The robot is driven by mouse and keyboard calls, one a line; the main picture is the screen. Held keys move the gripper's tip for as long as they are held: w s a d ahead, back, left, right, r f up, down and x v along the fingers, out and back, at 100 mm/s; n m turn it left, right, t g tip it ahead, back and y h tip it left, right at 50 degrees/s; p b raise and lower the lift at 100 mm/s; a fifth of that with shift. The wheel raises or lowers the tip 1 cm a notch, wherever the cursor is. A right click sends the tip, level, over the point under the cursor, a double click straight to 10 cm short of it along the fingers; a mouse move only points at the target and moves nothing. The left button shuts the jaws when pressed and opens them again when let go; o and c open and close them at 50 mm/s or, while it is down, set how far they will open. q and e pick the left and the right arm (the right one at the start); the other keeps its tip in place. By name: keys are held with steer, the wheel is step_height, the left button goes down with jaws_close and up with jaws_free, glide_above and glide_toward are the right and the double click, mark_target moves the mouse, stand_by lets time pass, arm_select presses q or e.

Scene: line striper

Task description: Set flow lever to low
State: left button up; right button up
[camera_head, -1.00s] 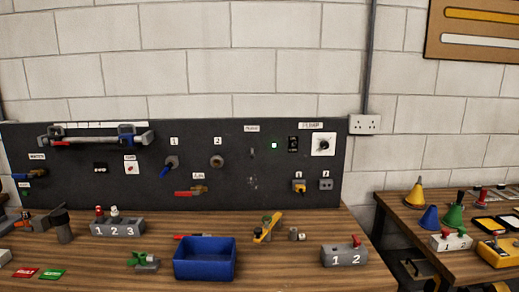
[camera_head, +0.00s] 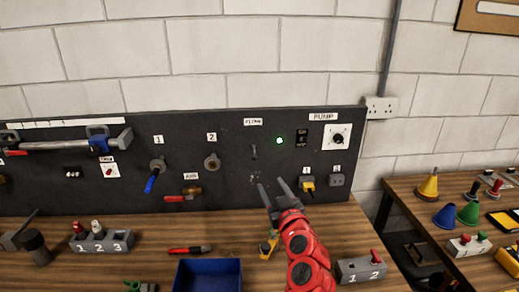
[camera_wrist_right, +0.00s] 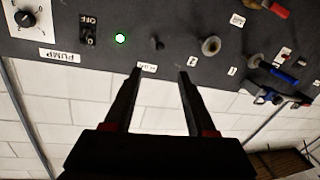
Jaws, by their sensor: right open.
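The flow lever (camera_head: 253,151) is a small dark lever on the black panel, below its white label (camera_head: 253,122). Its setting is too small to read. In the right wrist view the lever (camera_wrist_right: 157,43) shows just beyond the label (camera_wrist_right: 147,67), upside down. My right gripper (camera_head: 269,183) is open and empty, in front of the panel, below and slightly right of the lever in the head view. In the right wrist view its two fingers (camera_wrist_right: 160,72) point at the panel on either side of the label, apart from the lever. My left gripper is not in view.
A green light (camera_head: 280,141), an on/off switch (camera_head: 302,138) and the pump dial (camera_head: 338,137) sit right of the lever. Valve 2 (camera_head: 212,162) is to its left. A blue bin (camera_head: 208,275) and a grey numbered block (camera_head: 360,271) stand on the table below.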

steer(key=p, duration=0.4)
glide_toward(255, 158)
steer(key=w, duration=0.4)
steer(key=shift+w+a, duration=0.25)
steer(key=shift+a, duration=0.1)
steer(key=shift+w+p, duration=0.35)
steer(key=w+p, duration=0.1)
steer(key=w, duration=0.1)
steer(key=w+a+p, duration=0.1)
steer(key=w+p, duration=0.1)
steer(key=shift+a, duration=0.25)
steer(key=shift+w+p, duration=0.55)
steer(key=shift+p, duration=0.1)
steer(key=shift+w+d+f, duration=0.2)
steer(key=shift+w, duration=0.05)
jaws_close()
